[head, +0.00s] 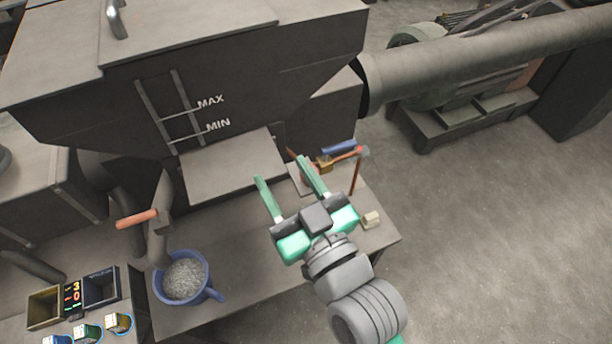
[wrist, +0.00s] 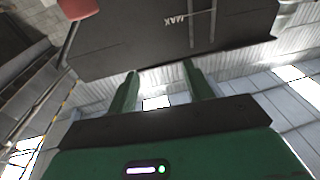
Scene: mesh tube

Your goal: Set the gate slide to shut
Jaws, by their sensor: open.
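An orange handle (head: 137,218) sticks out to the left of the grey spout (head: 160,205) below the hopper; it looks like the gate slide's grip. I cannot tell how far the slide is in or out. A blue pail (head: 215,295) holding grey granules stands under the spout. My gripper (head: 281,170) is open and empty, well to the right of the orange handle, over the table in front of the hopper. Its two green fingers also show in the wrist view (wrist: 160,70), apart with nothing between them. The orange handle is not clearly seen there.
The dark hopper (head: 75,95) with MAX and MIN marks rises behind. A sloped plate (head: 230,170) juts out left of my gripper.

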